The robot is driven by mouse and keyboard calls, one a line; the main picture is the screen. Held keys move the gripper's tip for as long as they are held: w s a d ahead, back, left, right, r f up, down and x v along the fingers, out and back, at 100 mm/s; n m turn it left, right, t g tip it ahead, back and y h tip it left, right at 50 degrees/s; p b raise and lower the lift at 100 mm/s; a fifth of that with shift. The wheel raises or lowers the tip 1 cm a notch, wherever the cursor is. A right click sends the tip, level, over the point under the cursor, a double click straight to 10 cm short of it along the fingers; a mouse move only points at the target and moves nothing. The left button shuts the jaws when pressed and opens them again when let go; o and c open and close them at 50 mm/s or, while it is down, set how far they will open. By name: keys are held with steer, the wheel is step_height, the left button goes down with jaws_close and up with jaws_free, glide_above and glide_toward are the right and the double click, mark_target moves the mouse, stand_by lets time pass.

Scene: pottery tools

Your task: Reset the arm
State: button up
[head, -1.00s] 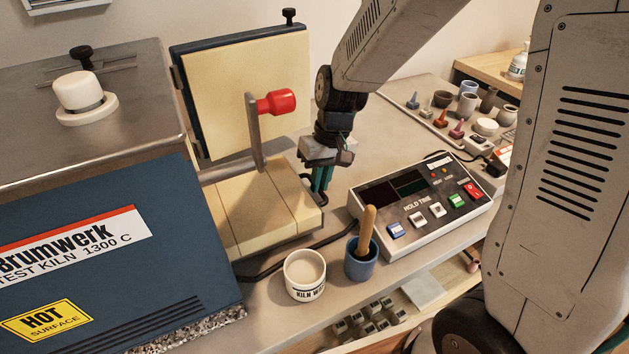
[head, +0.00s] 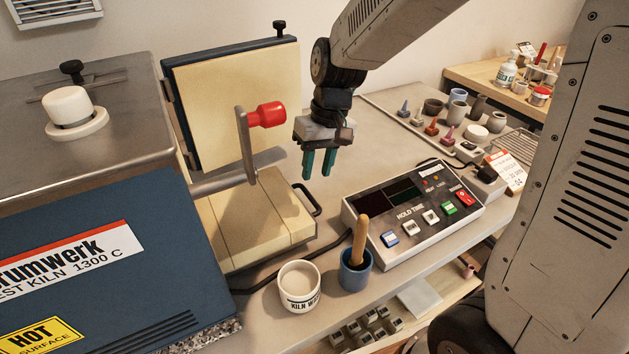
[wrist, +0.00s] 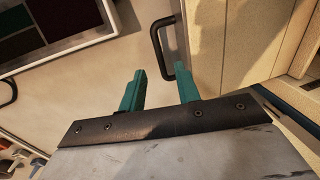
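My gripper (head: 318,163) hangs over the bench between the open kiln door and the control box, its two teal fingers pointing down. In the wrist view my gripper (wrist: 158,85) shows its fingers apart with nothing between them. A black door handle (wrist: 164,48) lies just beyond the fingers there. The handle (head: 309,199) also shows in the head view, below and left of the fingertips. The red-knobbed lever (head: 266,115) stands to the left of my gripper, apart from it.
The blue kiln (head: 110,235) fills the left. A control box (head: 415,215) with coloured buttons sits to the right. A white cup (head: 299,287) and a blue pot (head: 355,272) with a wooden-handled tool stand at the front. Several small pots and cones stand at the back right.

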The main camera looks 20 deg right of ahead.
steer(key=shift+d+r, duration=0.15)
steer(key=shift+r, duration=0.6)
steer(key=shift+s, duration=0.1)
steer(key=s+d+r, duration=0.2)
steer(key=s+r, duration=0.1)
steer(key=s, duration=0.4)
steer(key=s+d+r+m+t+h, duration=0.1)
steer(key=s+d+r, duration=0.2)
steer(key=s, duration=0.4)
steer(key=s+d+r+h, duration=0.1)
steer(key=s+d+r, duration=0.1)
steer(key=s, duration=0.6)
steer(key=shift+d+r+m+t, duration=0.25)
steer(key=shift+r+m+t, duration=0.05)
steer(key=shift+r+m, duration=0.1)
steer(key=shift+s, duration=0.1)
